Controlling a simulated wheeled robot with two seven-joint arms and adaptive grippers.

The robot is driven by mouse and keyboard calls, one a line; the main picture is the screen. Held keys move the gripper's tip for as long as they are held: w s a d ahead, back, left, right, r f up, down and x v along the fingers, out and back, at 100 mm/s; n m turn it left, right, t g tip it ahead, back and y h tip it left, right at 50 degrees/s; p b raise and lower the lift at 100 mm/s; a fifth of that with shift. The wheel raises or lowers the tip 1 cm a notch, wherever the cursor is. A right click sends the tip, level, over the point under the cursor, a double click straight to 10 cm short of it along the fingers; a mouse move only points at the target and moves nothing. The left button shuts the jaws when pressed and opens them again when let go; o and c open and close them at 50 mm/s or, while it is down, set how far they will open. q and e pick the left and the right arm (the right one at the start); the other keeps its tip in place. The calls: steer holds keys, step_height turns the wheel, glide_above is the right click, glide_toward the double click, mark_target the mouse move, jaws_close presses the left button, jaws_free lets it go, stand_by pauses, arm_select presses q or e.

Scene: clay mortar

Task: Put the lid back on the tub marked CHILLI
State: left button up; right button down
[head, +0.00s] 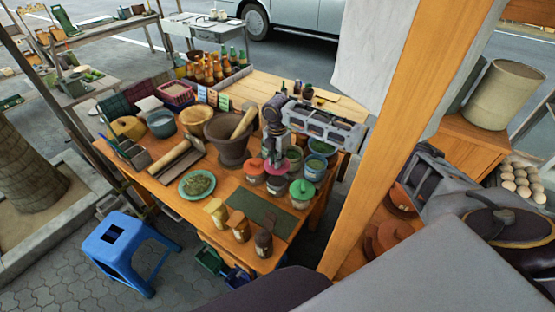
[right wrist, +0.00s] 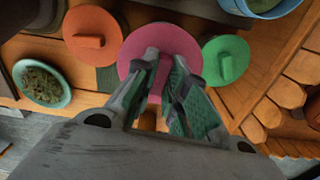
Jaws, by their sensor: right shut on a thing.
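My right gripper (head: 274,157) is shut on the pink lid (right wrist: 160,42), which lies across its fingertips (right wrist: 166,65) in the right wrist view. The pink lid looks larger than the lids beside it. In the head view it is over the middle of the front row of tubs; I cannot tell whether it touches the tub (head: 277,187) below. An orange lid (right wrist: 90,27) is on its left and a green lid (right wrist: 236,70) on its right. The green-lidded tub (head: 302,192) stands at the right. No CHILLI marking is readable. My left gripper is not in view.
Open tubs stand just behind the row, one blue (head: 322,147). A stone mortar (head: 230,150) is to the left. A plate of green herbs (head: 197,184) and several small jars (head: 240,226) lie nearer. A wooden post (head: 385,150) rises at the right.

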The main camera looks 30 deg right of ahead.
mark_target(277, 171)
stand_by(0.7)
steer(key=shift+f+b, duration=2.1)
steer(key=shift+b, duration=0.5)
steer(key=shift+f, duration=1.05)
steer(key=shift+p, duration=1.15)
steer(key=shift+f+p, duration=0.15)
steer(key=shift+p, duration=0.7)
stand_by(1.6)
